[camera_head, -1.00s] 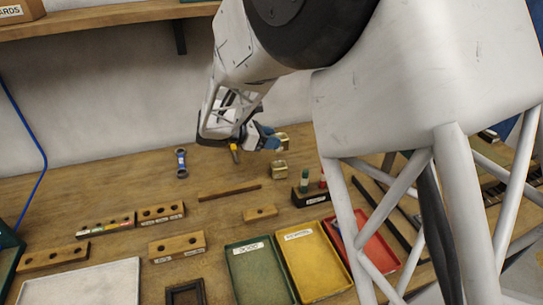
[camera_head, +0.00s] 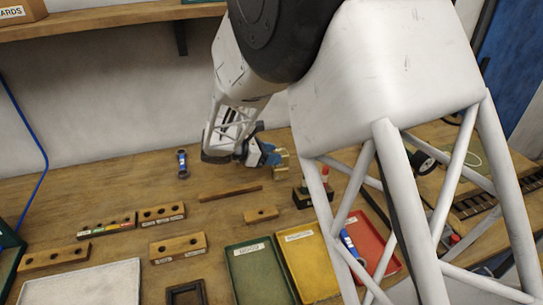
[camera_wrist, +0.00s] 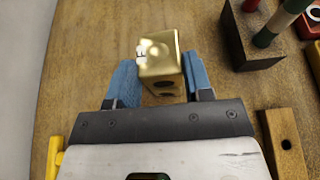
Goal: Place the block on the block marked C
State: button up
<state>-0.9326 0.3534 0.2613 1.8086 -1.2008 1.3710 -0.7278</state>
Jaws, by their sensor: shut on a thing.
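My gripper (camera_head: 271,154) is shut on a small brass block (camera_head: 281,159), near the back of the wooden bench. A second brass block (camera_head: 281,173) shows directly below it in the head view. The two look very close or touching, but I cannot tell if the upper one rests on the lower. The mark is not readable as a letter. The boundary between the two blocks is unclear there.
A dark holder (camera_head: 306,198) with red and green pegs stands just right of the blocks. A wooden strip (camera_head: 230,193) and a small drilled wooden block (camera_head: 261,215) lie in front. Green (camera_head: 238,263), yellow (camera_head: 308,268) and red trays are nearer.

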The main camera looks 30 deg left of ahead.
jog(key=shift+f, duration=0.25)
jog(key=shift+f, duration=0.1)
jog(key=o, duration=1.3)
jog(key=shift+f, duration=0.1)
jog(key=shift+r, duration=0.2)
jog(key=v, duration=1.2)
jog(key=shift+d, duration=0.1)
